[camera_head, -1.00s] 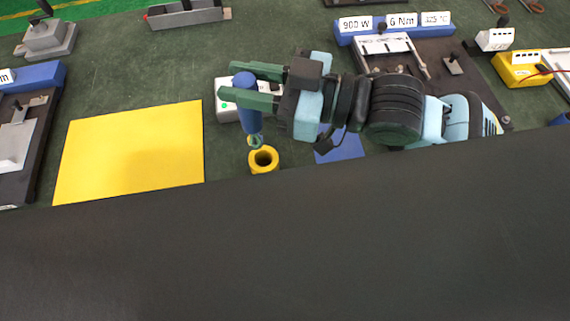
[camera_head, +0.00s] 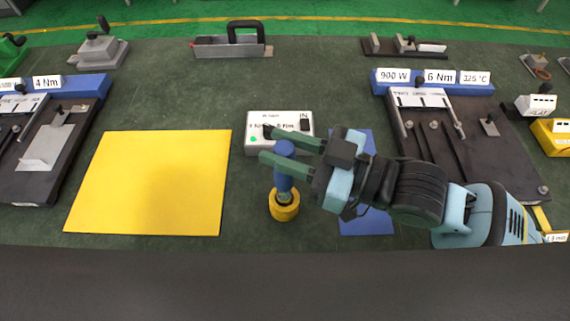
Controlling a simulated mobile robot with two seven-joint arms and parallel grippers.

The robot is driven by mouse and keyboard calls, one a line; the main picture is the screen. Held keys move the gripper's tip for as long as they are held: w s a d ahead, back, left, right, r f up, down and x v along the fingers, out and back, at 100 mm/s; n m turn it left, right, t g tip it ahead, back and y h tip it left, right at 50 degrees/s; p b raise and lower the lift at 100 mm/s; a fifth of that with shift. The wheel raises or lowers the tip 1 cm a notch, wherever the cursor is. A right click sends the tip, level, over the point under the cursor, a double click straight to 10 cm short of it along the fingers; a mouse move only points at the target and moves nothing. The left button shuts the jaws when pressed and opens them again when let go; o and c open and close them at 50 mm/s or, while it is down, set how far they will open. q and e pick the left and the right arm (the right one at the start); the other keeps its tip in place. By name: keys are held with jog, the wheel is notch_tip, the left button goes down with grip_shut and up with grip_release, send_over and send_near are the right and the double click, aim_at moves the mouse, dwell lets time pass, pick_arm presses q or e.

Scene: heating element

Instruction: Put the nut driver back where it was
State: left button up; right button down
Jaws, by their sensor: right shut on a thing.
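The nut driver (camera_head: 284,168) has a blue handle and stands about upright, with its lower end at the yellow ring-shaped holder (camera_head: 284,212). Its tip is hidden, seemingly inside the holder's opening. My right gripper (camera_head: 277,146) comes in from the right and is shut on the upper part of the blue handle, directly above the holder. My left gripper is out of view.
A white box with labels (camera_head: 292,121) stands just behind the gripper. A yellow mat (camera_head: 150,190) lies to the left and a blue mat (camera_head: 366,222) lies under my right arm. Fixture stations (camera_head: 478,150) stand at both sides.

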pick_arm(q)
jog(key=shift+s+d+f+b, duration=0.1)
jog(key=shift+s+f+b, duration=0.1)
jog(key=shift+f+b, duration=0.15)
pick_arm(e)
jog(key=shift+f, duration=2.4)
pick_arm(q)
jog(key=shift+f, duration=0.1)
pick_arm(e)
jog(key=shift+f, duration=0.1)
jog(key=c, duration=1.5)
grip_release()
jog(key=shift+f, duration=0.15)
jog(key=o, duration=0.4)
jog(key=shift+o, duration=0.2)
jog(key=shift+r, duration=0.2)
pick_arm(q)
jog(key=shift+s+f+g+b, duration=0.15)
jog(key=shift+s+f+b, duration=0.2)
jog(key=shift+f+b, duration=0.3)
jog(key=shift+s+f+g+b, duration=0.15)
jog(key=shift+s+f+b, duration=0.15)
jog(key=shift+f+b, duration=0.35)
pick_arm(e)
jog(key=v, duration=1.2)
